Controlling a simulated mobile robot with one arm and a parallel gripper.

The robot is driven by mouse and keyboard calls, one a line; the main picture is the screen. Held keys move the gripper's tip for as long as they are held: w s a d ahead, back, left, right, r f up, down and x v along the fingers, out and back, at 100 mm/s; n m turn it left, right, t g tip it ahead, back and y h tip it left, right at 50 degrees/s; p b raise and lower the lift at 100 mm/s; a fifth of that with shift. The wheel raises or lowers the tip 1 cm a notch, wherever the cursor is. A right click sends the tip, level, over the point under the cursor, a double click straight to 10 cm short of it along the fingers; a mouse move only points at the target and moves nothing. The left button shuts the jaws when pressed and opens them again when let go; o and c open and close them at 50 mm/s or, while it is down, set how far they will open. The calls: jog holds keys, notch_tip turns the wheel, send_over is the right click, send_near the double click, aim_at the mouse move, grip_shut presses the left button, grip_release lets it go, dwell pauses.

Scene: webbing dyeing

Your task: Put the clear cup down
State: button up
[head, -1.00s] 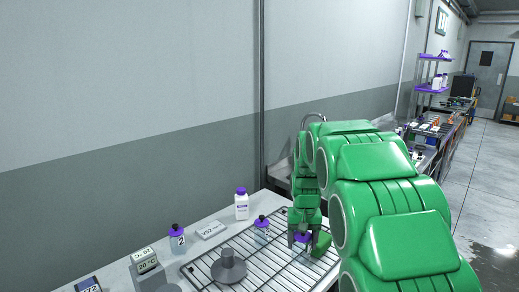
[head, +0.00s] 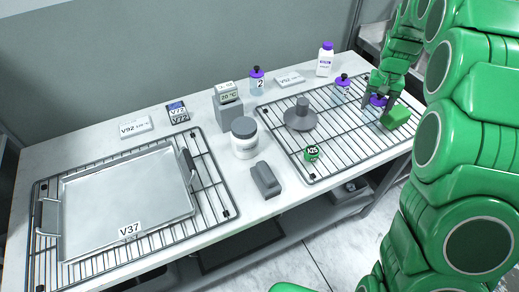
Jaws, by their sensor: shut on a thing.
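My gripper (head: 379,107) is at the right of the head view, over the right wire rack (head: 350,145). It is shut on a small container with a purple top (head: 378,100). The fingers hide most of the container, so I cannot tell whether it is the clear cup or whether it touches the rack. No other clear cup can be made out.
On the right rack are a purple-capped bottle (head: 342,86), a grey knobbed disc (head: 300,118) and a small green A25 item (head: 311,153). A metal tray (head: 125,195) lies on the left rack.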

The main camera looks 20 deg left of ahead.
jog(key=shift+m, duration=0.3)
jog(key=s+a, duration=0.3)
jog(key=a, duration=0.1)
jog(key=s+a+r, duration=0.1)
jog(key=s+a, duration=0.6)
jog(key=a, duration=0.2)
jog(key=shift+s+a+r, duration=0.1)
jog(key=shift+s+r, duration=0.1)
jog(key=shift+s, duration=0.15)
jog(key=shift+c, duration=0.6)
jog(key=m, duration=0.1)
send_over(285, 179)
jog(key=shift+f, duration=4)
jog(key=shift+f, duration=0.1)
jog(key=o, duration=1.3)
jog(key=shift+o, duration=0.2)
notch_tip(285, 179, up, 12)
